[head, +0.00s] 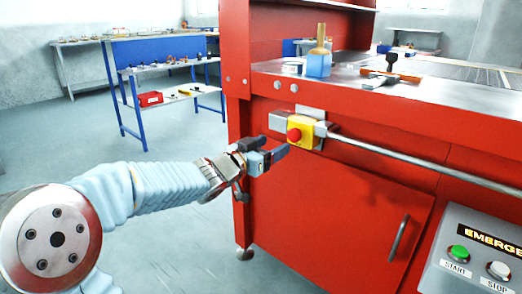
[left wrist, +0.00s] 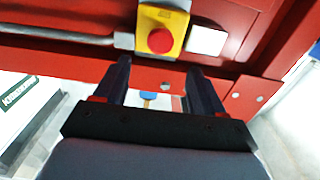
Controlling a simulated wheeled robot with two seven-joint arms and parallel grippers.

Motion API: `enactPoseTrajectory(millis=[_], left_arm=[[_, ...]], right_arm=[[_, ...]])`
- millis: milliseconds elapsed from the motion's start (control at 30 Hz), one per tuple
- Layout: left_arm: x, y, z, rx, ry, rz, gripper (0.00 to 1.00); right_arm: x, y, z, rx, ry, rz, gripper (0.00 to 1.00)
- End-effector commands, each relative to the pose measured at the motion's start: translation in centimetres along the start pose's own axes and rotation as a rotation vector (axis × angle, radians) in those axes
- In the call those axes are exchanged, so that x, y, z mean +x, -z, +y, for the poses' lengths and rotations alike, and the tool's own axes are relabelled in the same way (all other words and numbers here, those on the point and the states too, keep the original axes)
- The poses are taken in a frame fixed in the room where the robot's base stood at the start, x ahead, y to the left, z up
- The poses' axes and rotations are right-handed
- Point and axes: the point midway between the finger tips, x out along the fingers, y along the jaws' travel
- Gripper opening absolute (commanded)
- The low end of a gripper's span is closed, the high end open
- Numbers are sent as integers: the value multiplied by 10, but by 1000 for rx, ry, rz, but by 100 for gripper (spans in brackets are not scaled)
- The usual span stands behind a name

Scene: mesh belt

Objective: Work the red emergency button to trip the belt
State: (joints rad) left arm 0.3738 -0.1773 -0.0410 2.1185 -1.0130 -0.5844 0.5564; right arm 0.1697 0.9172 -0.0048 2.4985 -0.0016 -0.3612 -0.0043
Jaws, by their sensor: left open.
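The red emergency button (head: 294,135) sits on a yellow box (head: 306,141) on the front of the red machine, below its top edge. In the left wrist view the button (left wrist: 160,40) and its yellow box (left wrist: 178,22) are just beyond the fingertips. My left gripper (head: 279,152) is open and empty, with its fingers pointing at the box from the left and slightly below. In the left wrist view my left gripper (left wrist: 157,65) has its two dark fingers apart, with the button between their lines. I see no contact with the button. My right gripper is not in view.
A metal rail (head: 400,161) runs right from the box. A panel with a green START button (head: 459,252) and a white STOP button (head: 498,269) is at lower right. Tools lie on the machine's top (head: 345,76). Open floor (head: 110,180) is at left.

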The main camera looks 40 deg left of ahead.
Motion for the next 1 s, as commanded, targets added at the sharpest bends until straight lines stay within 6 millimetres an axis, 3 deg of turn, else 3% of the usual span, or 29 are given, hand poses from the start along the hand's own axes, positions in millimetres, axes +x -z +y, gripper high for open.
enactPoseTrajectory(millis=[100,300,867,933,1000], left_arm=[[-22,2,0,-1,0,2,69],[-38,0,0,-1,-1,1,69],[-38,-2,1,-4,-2,-3,69],[-32,-12,3,-21,-5,-23,69],[-19,-36,10,-59,-13,-71,69]], right_arm=[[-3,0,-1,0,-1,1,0],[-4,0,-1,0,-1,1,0],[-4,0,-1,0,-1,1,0],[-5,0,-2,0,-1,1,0],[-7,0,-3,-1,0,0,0]])
